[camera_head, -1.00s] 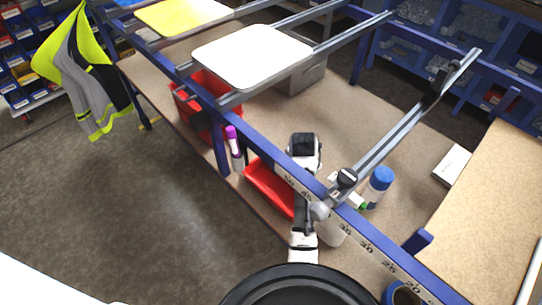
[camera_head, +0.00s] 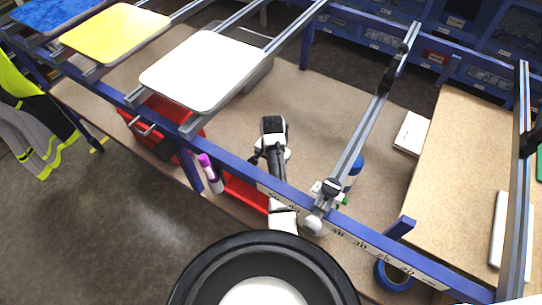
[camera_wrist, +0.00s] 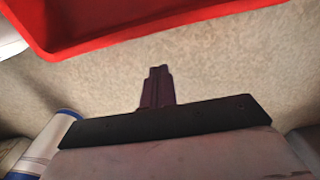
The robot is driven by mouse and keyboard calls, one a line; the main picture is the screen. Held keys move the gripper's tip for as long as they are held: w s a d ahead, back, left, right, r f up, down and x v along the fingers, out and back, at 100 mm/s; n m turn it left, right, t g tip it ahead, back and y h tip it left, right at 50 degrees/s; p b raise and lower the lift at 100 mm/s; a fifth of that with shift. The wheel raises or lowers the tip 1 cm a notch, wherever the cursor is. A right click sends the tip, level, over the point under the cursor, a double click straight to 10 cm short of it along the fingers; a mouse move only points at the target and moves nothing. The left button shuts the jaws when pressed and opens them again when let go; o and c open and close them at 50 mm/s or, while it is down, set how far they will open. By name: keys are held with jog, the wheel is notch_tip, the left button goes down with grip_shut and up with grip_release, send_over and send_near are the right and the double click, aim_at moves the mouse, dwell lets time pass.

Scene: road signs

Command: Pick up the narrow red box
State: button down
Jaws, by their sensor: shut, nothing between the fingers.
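The narrow red box (camera_head: 246,194) is an open red tray on the brown lower board, partly hidden by the blue rail and my arm in the head view. In the wrist view, its rim and side (camera_wrist: 150,28) cross the top of the picture. My gripper (camera_wrist: 158,72) shows in the wrist view with its dark fingers together and empty. The fingertips point toward the box, with bare board visible between them and its edge. In the head view, my arm passes just right of the box; its fingertips cannot be made out.
A larger red bin (camera_head: 158,118) stands farther left, and a purple-capped bottle (camera_head: 208,172) stands beside the box. A blue rail (camera_head: 235,172) runs above the board. A blue-capped container (camera_head: 354,168) is at right. A blue-and-white cylinder (camera_wrist: 48,145) is near my gripper.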

aim_at(255, 192)
notch_tip(255, 192, down, 2)
jog(key=shift+f, duration=0.1)
jog(key=shift+s+a+f+p, duration=0.1)
jog(key=shift+s+a+p, duration=0.5)
jog(key=shift+s, duration=0.25)
jog(key=shift+s+a+f+p, duration=0.1)
jog(key=shift+s+a+p, duration=0.45)
jog(key=shift+s, duration=0.25)
jog(key=shift+a+f, duration=0.1)
